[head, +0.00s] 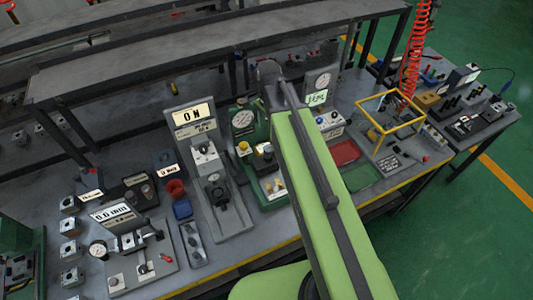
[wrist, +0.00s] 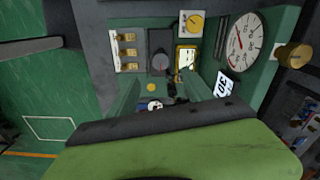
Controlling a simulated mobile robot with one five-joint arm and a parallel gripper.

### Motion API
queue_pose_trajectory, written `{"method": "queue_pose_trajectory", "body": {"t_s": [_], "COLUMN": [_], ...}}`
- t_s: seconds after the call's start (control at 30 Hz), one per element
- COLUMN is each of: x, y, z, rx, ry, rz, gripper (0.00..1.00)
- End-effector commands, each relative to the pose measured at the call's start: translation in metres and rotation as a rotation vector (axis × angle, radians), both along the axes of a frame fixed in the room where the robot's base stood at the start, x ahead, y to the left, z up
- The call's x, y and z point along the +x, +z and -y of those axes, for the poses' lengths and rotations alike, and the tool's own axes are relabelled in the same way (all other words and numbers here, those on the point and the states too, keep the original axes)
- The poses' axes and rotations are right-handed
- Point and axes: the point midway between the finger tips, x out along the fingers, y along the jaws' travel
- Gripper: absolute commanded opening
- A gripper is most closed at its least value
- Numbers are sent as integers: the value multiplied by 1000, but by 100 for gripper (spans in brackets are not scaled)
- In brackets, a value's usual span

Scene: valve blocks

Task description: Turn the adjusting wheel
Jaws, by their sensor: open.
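In the wrist view a green test station carries a round white gauge (wrist: 243,42), a brass-coloured round knob (wrist: 293,56) at the right, and a yellow round dial (wrist: 195,24) at the top. I cannot tell for certain which of these is the adjusting wheel. A dark block (wrist: 160,52) and a plate with several brass fittings (wrist: 127,50) are further left. My gripper (wrist: 163,92) is open, its fingers spread in front of the station, with no wheel visibly held between them. In the head view my arm covers the gripper and part of the bench.
In the head view, a green gauge station (head: 243,118) stands just left of my arm. A grey panel reading "ON" (head: 192,115) is further left. A yellow frame (head: 391,121), a red tray (head: 344,153) and a green tray (head: 361,176) are right. Open green floor (head: 455,225) lies front right.

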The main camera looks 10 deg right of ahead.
Motion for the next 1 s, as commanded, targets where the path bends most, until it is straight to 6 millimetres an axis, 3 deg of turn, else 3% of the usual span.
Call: {"method": "queue_pose_trajectory", "body": {"t_s": [0.03, 0.4, 0.5, 0.83, 1.0], "x": [0, 0, 0, 0, 0], "y": [-23, -96, -108, -109, -109], "z": [0, 0, 0, -1, -1], "rx": [0, 1, 1, 1, 1], "ry": [0, 1, 1, 1, 1], "rz": [0, -1, -1, -1, -1], "gripper": [59, 59, 59, 59, 38]}}
